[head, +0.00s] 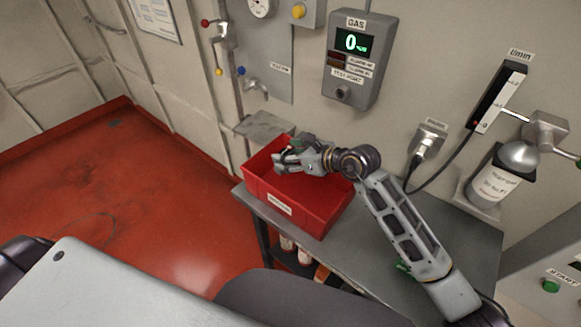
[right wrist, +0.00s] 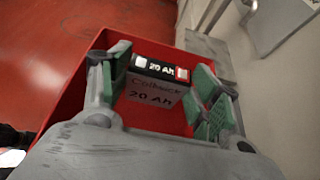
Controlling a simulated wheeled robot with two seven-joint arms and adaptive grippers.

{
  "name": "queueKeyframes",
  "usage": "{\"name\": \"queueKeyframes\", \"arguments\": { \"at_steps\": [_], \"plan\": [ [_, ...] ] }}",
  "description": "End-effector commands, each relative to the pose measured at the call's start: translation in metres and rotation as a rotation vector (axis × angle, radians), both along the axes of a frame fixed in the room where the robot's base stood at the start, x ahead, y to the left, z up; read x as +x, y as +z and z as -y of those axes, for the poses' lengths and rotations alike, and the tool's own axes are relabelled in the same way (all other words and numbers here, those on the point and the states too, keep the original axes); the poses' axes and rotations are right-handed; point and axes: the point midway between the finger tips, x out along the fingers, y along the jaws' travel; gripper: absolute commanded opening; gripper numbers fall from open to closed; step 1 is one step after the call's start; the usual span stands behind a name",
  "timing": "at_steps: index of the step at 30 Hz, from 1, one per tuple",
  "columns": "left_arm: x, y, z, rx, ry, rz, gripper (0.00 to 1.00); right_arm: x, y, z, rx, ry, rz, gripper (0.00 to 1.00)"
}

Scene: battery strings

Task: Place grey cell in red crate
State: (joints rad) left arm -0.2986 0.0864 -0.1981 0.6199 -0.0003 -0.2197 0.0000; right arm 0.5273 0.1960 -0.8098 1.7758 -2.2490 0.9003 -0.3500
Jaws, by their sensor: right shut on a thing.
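The red crate (head: 318,213) stands on a grey bench, with a white label on its front wall. My right gripper (head: 285,160) is above the left part of the crate. In the right wrist view the green-padded fingers are on either side of the grey cell (right wrist: 152,94), marked "20 Ah", with a black top band. The gripper is shut on this cell. The red crate (right wrist: 70,105) shows around and behind it there. I cannot tell whether the cell touches the crate floor. In the head view the cell is mostly hidden by the gripper. My left gripper is out of view.
A wall tap (head: 255,88) and a small shelf (head: 264,126) are behind the crate. A gas meter (head: 358,60) hangs above. Bottles (head: 304,257) stand below the bench.

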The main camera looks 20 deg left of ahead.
Motion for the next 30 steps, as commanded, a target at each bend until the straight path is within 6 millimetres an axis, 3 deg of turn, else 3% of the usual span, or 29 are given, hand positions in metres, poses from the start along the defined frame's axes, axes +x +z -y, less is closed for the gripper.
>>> {"name": "queueKeyframes", "arguments": {
  "at_steps": [4,17,30],
  "plan": [
    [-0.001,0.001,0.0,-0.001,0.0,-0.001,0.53,0.0,-0.011,0.0,0.001,0.0,-0.001,0.3],
    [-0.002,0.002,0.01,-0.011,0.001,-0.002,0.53,0.0,-0.015,0.0,0.002,0.0,0.001,0.3],
    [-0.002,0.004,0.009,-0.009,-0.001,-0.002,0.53,0.0,-0.05,0.0,0.001,0.0,0.0,0.3]
  ]
}}
